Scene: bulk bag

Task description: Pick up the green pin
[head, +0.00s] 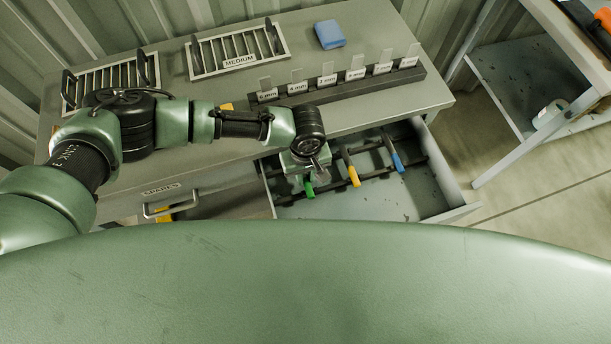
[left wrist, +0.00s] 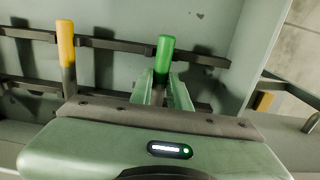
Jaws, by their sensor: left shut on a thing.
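The green pin (head: 309,188) is in the open drawer (head: 375,206), at the left end of a row of pins. My left gripper (head: 312,170) is shut on the green pin. My right gripper is not in view.
The grey bench top (head: 190,106) holds wire racks, a labelled card strip (head: 340,85) and a blue block (head: 330,34). A metal shelf (head: 510,85) stands at right.

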